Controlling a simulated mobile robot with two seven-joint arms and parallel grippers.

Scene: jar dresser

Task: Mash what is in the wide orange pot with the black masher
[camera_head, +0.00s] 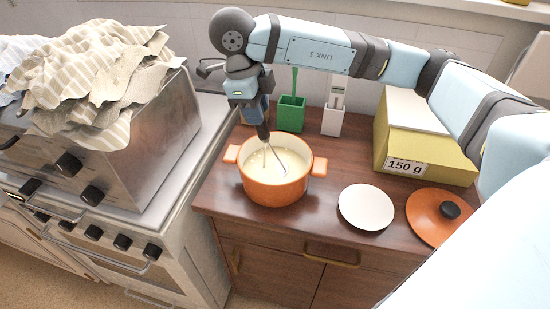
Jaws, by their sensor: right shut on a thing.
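The wide orange pot (273,191) stands on the brown dresser top and holds a pale yellow mass (292,162). My right gripper (261,122) is above the pot's far left side, pointing down, shut on the handle of the black masher (263,132). The masher's thin wire end reaches down into the pot and touches or enters the pale mass; its lowest part is hard to make out. My left gripper is not in view.
A white plate (366,207) and an orange lid (437,217) with a black knob lie right of the pot. Behind stand a green holder (291,114), a white holder (333,121) and a yellow box (425,140).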

